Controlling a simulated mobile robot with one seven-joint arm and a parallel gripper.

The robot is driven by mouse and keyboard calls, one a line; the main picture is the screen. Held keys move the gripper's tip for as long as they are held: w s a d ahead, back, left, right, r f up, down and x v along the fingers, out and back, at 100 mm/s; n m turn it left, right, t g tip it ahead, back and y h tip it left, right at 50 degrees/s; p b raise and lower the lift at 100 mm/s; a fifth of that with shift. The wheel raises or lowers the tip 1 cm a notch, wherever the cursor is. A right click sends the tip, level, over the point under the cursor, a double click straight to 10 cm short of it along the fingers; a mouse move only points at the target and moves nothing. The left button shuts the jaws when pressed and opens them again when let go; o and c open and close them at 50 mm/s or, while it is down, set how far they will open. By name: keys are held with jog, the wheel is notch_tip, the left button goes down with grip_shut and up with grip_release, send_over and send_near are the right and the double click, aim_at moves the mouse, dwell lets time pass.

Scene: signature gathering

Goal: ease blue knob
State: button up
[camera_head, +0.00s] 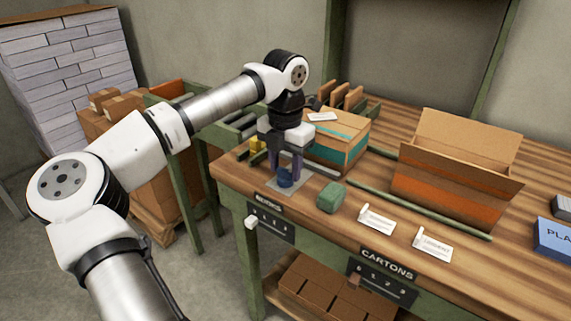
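The blue knob (285,178) stands on a small grey plate (298,184) near the left front corner of the wooden bench. My gripper (285,166) points down over it, with its two purple-grey fingers apart on either side of the knob's upper part. I cannot tell whether the fingers touch the knob. The far side of the knob is hidden.
A green block (331,197) sits just right of the plate. A carton with a teal band (337,142) stands close behind my gripper, and a yellow piece (256,145) is to its left. An open carton (450,190) and white cards (377,219) lie further right.

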aim_at(285, 170)
jog(key=o, duration=0.3)
jog(key=shift+r, duration=0.1)
notch_tip(285, 170, up, 14)
dwell(0.4)
